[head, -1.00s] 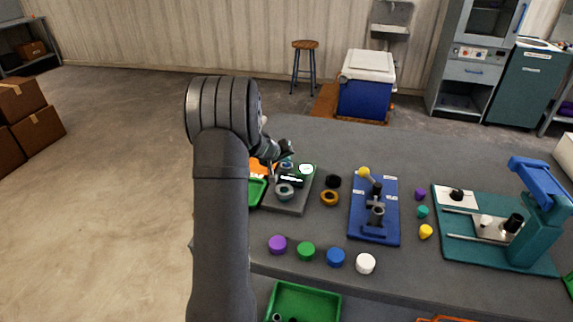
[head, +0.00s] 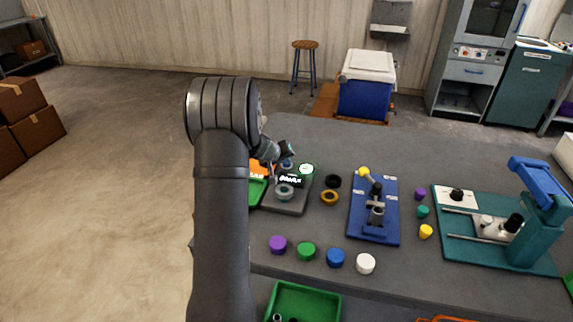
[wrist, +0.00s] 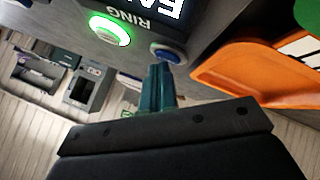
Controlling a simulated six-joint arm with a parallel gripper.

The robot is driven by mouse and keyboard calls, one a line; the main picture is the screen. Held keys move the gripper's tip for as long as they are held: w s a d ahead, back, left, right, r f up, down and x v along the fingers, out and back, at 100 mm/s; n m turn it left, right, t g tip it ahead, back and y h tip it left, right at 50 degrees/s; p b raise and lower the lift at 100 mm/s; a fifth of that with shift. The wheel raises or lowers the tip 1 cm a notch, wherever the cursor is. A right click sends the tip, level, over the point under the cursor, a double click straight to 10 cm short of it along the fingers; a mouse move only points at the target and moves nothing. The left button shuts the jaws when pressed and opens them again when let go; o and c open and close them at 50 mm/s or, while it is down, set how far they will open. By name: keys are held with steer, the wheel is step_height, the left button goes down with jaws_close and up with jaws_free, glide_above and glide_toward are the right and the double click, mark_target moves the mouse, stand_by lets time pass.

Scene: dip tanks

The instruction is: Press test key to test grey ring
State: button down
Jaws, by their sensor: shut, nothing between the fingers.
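The grey ring (head: 284,191) sits on the front part of the grey tester (head: 298,206). The tester's display (head: 291,181) shows lit white characters, too small to read there; in the wrist view the display (wrist: 168,6) is cut off by the frame. A round green-rimmed lamp (wrist: 110,29) glows beside the word RING. The blue test key (wrist: 170,54) is just beyond my fingertips in the wrist view. My gripper (wrist: 157,70) is shut and empty, with its tips at the key's edge; I cannot tell if they touch. My gripper (head: 286,157) hangs over the tester's back.
Green and orange trays (head: 258,168) stand left of the tester, partly behind my arm. Black and orange rings (head: 330,198) lie to its right, before a blue fixture (head: 361,222). Several coloured caps (head: 306,251) line the front. A teal press (head: 530,245) stands right.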

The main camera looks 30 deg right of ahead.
mark_target(285, 166)
steer(key=shift+r, duration=0.7)
steer(key=shift+r, duration=2.5)
steer(key=shift+r, duration=1.9)
